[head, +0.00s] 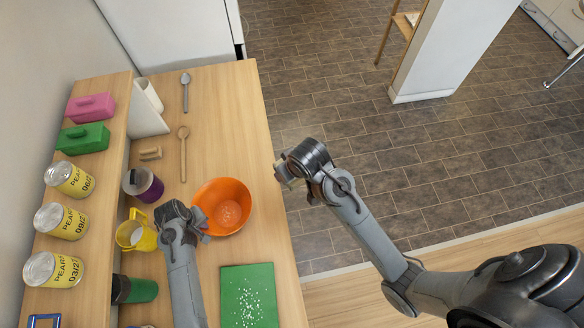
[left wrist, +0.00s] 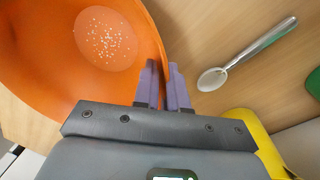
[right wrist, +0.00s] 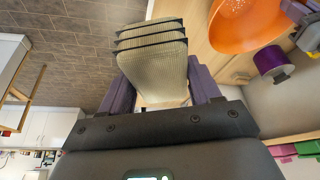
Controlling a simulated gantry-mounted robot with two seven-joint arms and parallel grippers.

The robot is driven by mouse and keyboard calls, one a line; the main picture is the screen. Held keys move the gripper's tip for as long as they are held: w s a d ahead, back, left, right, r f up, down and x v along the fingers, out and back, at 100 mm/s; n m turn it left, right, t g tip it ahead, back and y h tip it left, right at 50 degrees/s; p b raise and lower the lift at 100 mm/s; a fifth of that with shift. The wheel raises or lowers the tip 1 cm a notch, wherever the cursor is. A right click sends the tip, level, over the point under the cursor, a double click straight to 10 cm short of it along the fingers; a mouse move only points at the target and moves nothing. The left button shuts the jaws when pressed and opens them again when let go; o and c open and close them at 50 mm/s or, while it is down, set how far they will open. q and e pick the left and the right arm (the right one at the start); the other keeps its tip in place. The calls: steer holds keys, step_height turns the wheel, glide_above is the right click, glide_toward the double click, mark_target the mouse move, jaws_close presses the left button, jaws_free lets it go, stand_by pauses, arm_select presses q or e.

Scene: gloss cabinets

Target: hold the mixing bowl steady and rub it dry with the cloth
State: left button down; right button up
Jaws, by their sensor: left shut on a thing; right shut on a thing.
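The orange mixing bowl (head: 222,205) stands on the wooden counter, with white specks on its inside bottom. It also fills the upper left of the left wrist view (left wrist: 60,75). My left gripper (head: 203,222) is shut on the bowl's near-left rim; the rim runs between its fingers in the left wrist view. My right gripper (head: 281,180) is shut on a folded beige cloth with dark stripes (right wrist: 152,62). It holds the cloth to the right of the bowl, apart from it and beyond the counter's edge. The cloth is mostly hidden in the head view.
A green board (head: 249,295) with white specks lies nearer than the bowl. A yellow jug (head: 136,234) and a purple-banded container (head: 143,186) stand to the left. A wooden spoon (head: 183,152) and a metal spoon (head: 185,92) lie farther back. Cans (head: 62,222) line the raised shelf.

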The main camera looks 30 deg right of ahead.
steer(key=w+a+f+n+y, duration=0.1)
steer(key=w+a+f+n, duration=0.2)
steer(key=a, duration=0.4)
steer(key=w+a+f+n+y, duration=0.1)
steer(key=w+a+f+n, duration=0.2)
steer(key=a+f, duration=0.2)
steer(key=w+a+f+n+g+y, duration=0.1)
steer(key=w+a+f+n, duration=0.1)
steer(key=a+f, duration=0.3)
steer(key=shift+w+a+n, duration=0.4)
steer(key=shift+w+a, duration=0.4)
steer(key=shift+a, duration=1.35)
steer(key=shift+f, duration=2.85)
steer(key=shift+f, duration=0.3)
steer(key=shift+f, duration=1.85)
steer(key=shift+s+a, duration=0.1)
